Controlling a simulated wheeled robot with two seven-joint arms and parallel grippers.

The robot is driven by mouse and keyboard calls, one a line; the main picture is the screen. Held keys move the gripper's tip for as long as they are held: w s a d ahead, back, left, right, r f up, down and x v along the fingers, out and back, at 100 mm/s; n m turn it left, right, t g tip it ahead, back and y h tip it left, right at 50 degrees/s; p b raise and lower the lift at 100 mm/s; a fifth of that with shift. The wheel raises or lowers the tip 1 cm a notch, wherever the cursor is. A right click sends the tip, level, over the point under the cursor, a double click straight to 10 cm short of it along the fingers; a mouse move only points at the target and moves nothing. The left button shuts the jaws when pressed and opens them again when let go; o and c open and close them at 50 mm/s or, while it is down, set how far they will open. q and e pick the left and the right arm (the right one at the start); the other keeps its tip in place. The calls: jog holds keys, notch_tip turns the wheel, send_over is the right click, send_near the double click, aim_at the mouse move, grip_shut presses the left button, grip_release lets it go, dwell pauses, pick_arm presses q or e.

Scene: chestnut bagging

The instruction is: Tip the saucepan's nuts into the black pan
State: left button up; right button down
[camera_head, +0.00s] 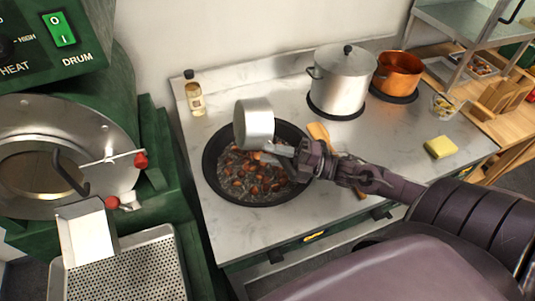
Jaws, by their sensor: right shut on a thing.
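The black pan (215,178) sits on the counter stove in the middle of the head view, with many brown nuts (262,181) lying in it. The small silver saucepan (257,121) is above the back of the black pan, tilted on its side with its opening toward the left. My right gripper (287,150) is shut on the saucepan, at its handle side, just above the pan's right part. The saucepan's inside is mostly hidden, so I cannot tell whether nuts are in it. My left gripper is not in view.
A lidded steel pot (342,82) and a copper pot (398,72) stand at the back right. A small bottle (194,94) is at the back left. A wooden utensil (320,133) lies right of the pan. A yellow sponge (440,147) lies far right. A green drum machine (165,165) stands left.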

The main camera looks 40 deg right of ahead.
jog(key=shift+s+d+f+m+t+y+b, duration=0.15)
jog(key=shift+d+m+t+y+b, duration=0.3)
jog(key=shift+t+b, duration=0.25)
jog(key=shift+s+d+f+m+t+y+b, duration=0.15)
jog(key=shift+d+m+t+y+b, duration=0.2)
jog(key=shift+d+m+t+b, duration=0.25)
jog(key=shift+a+r, duration=0.1)
